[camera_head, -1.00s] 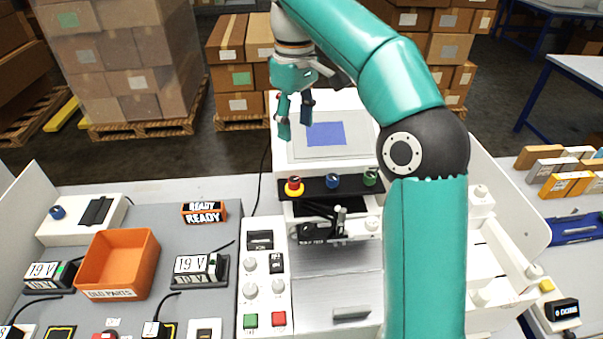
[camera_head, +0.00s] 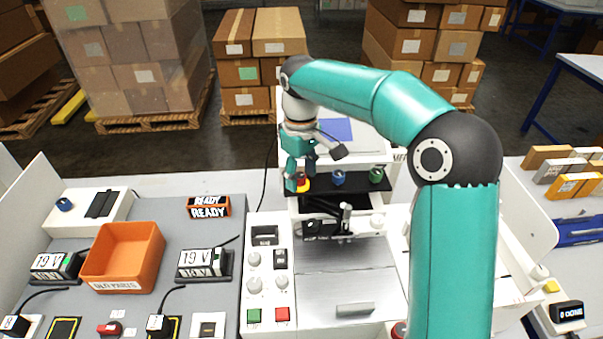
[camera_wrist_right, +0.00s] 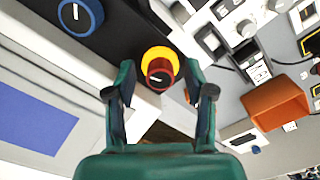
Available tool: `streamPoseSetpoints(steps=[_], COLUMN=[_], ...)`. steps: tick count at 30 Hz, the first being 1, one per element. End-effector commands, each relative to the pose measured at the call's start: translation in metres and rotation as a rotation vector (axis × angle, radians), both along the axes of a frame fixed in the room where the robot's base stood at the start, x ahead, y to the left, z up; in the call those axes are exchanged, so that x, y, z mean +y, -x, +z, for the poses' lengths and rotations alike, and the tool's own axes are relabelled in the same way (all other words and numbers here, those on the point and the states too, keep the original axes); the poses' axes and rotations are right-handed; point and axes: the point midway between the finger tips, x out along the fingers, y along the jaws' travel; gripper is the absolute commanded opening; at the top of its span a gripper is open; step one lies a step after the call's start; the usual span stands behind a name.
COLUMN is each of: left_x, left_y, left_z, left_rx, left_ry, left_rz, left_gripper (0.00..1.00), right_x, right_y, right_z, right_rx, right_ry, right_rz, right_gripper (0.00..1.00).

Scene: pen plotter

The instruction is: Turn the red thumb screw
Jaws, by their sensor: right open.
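The red thumb screw (camera_wrist_right: 160,73) has a dark top with a white mark and sits on a yellow ring, at the end of a black bar (camera_wrist_right: 115,35). My right gripper (camera_wrist_right: 160,80) is open, with one finger on each side of the screw in the right wrist view; I cannot tell whether either finger touches it. In the head view the right gripper (camera_head: 300,180) is over the red screw (camera_head: 301,181) and partly hides it. A blue screw (camera_head: 338,178) and a green screw (camera_head: 376,175) stand along the same bar. My left gripper is not in view.
The plotter's pen carriage (camera_head: 330,223) is just in front of the bar. A control panel (camera_head: 267,300) with knobs and buttons lies front left. An orange bin (camera_head: 123,262) and a READY sign (camera_head: 209,207) stand on the grey mat at left. Stacked boxes are behind.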

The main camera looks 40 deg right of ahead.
Motion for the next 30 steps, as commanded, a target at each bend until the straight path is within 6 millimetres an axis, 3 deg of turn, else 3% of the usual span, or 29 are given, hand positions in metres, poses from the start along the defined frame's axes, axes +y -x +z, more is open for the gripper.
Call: streamPoseSetpoints(steps=[4,14,30], left_x=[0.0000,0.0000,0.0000], left_y=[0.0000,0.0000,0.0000], left_z=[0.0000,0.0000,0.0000], left_rx=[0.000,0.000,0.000], left_ry=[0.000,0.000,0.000], left_rz=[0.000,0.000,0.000], left_gripper=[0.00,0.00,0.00], right_x=[0.0004,0.0008,0.0028], right_y=[-0.0006,-0.0010,-0.0024], right_z=[0.0001,0.0004,0.0008], right_rx=[0.000,0.000,-0.002], right_ry=[0.000,0.001,0.000], right_rz=[0.001,0.002,-0.111], right_gripper=[0.54,0.00,0.00])
